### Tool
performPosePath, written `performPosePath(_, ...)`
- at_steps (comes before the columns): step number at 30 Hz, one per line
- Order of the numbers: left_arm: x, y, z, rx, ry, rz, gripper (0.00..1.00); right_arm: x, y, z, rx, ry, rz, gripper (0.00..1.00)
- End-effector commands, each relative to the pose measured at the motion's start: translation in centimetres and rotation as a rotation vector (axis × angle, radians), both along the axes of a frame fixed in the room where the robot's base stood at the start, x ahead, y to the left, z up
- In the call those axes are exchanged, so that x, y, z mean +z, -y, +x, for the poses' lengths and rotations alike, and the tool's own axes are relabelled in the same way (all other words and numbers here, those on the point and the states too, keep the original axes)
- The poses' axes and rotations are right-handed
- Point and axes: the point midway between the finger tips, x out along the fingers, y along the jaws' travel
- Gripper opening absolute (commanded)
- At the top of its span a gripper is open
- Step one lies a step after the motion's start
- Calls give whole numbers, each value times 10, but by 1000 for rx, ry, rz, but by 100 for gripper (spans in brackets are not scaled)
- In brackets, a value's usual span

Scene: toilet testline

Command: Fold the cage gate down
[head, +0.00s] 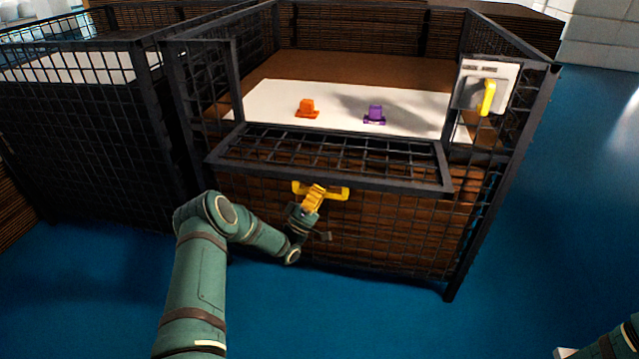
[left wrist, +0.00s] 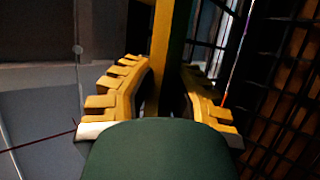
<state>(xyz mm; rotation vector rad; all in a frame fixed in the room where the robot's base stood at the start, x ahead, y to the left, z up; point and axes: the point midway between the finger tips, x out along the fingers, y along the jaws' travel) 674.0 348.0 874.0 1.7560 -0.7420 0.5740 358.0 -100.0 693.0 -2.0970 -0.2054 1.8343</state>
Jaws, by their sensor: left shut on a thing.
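The cage gate (head: 330,184) is a black-framed mesh panel in the front of the near cage, in the head view. It leans outward toward me, with its near edge lower than the edge at the cage opening. A yellow handle (head: 338,194) sits on its near edge. My left gripper (head: 314,193) is shut on this handle. In the left wrist view the yellow handle bar (left wrist: 163,60) runs between the yellow fingers. The exact finger contact is partly hidden. Only part of my right arm shows at the lower right of the head view; its gripper is out of view.
Inside the cage, an orange piece (head: 307,108) and a purple piece (head: 375,113) rest on a white sheet (head: 421,116). A white panel with a yellow lever (head: 487,98) is on the right front. Another mesh cage (head: 75,120) stands left. Blue floor (head: 570,220) is clear at right.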

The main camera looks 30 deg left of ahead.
Motion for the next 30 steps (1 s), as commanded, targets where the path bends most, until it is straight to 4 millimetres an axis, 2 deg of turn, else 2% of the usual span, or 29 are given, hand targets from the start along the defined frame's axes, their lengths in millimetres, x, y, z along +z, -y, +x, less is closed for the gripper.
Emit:
performPosePath(3, -5, 2, -2, -8, 15, 2, 0, 0, 0, 0, 0, 0, 0, 48)
performPosePath(16, -7, 2, -2, -9, 19, 3, 0, 0, 0, 0, 0, 0, 0, 48)
performPosePath(17, -7, 2, -2, -9, 19, 3, 25, 0, 0, 0, 0, 0, 0, 48)
performPosePath(18, -7, 2, -2, -9, 20, 3, 39, 0, 0, 0, 0, 0, 0, 48)
performPosePath(19, -7, 2, -2, -8, 20, 4, 48, 0, 0, 0, 0, 0, 0, 48)
performPosePath(30, -6, 0, -1, -3, 19, 4, 48, 0, 0, 0, 0, 0, 0, 48)
